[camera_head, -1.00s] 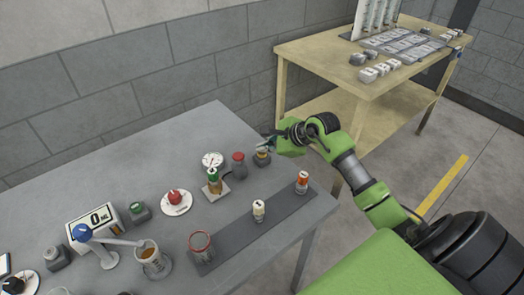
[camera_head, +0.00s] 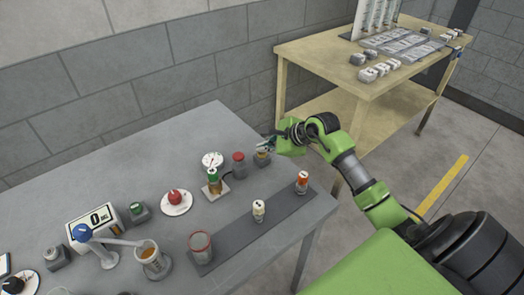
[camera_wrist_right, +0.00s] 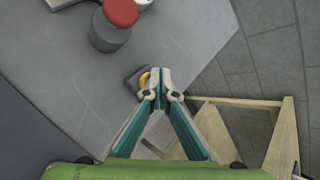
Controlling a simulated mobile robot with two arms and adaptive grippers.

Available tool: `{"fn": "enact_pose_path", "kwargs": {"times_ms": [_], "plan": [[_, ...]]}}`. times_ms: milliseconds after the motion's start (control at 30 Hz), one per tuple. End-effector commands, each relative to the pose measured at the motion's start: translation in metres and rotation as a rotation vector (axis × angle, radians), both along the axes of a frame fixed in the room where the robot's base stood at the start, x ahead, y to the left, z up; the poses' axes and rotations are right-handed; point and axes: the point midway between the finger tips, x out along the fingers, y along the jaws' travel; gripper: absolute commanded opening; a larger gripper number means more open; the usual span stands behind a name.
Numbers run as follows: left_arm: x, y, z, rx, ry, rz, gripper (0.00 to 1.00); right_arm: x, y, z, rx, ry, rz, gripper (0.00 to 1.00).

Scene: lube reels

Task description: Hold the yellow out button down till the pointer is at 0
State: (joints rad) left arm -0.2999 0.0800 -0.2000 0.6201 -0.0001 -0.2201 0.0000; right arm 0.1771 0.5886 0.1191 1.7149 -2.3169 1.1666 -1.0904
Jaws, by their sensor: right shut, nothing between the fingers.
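The yellow out button sits on a small dark grey base (camera_head: 262,159) at the far right corner of the table. In the right wrist view a yellow curved edge of the button (camera_wrist_right: 145,79) shows just left of my fingertips, partly hidden by them. My right gripper (camera_head: 266,144) is shut and empty, with its tips (camera_wrist_right: 160,74) over or against the button. I cannot tell if they touch it or how far it is down. The white round dial (camera_head: 213,159) stands left of the buttons; its pointer is too small to read. My left gripper is out of view.
A red-topped button (camera_head: 238,158) stands close left of the yellow one. A green-capped bottle (camera_head: 212,176), a red knob (camera_head: 174,197) and a dark mat (camera_head: 235,237) with containers lie nearer. A wooden table (camera_head: 305,62) stands behind at right.

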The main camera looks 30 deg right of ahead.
Motion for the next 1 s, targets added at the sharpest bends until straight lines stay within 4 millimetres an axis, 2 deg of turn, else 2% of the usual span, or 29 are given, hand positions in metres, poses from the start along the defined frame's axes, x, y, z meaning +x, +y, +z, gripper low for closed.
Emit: {"fn": "enact_pose_path", "kwargs": {"times_ms": [333, 700, 1000], "plan": [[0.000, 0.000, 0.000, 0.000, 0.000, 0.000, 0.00, -0.001, 0.000, -0.001, -0.001, 0.003, 0.000, 0.00], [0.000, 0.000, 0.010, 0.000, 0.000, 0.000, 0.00, 0.000, 0.000, 0.018, -0.001, 0.001, 0.001, 0.00], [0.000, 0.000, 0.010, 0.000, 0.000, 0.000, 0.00, 0.000, 0.000, 0.018, 0.000, 0.000, 0.000, 0.00]]}}
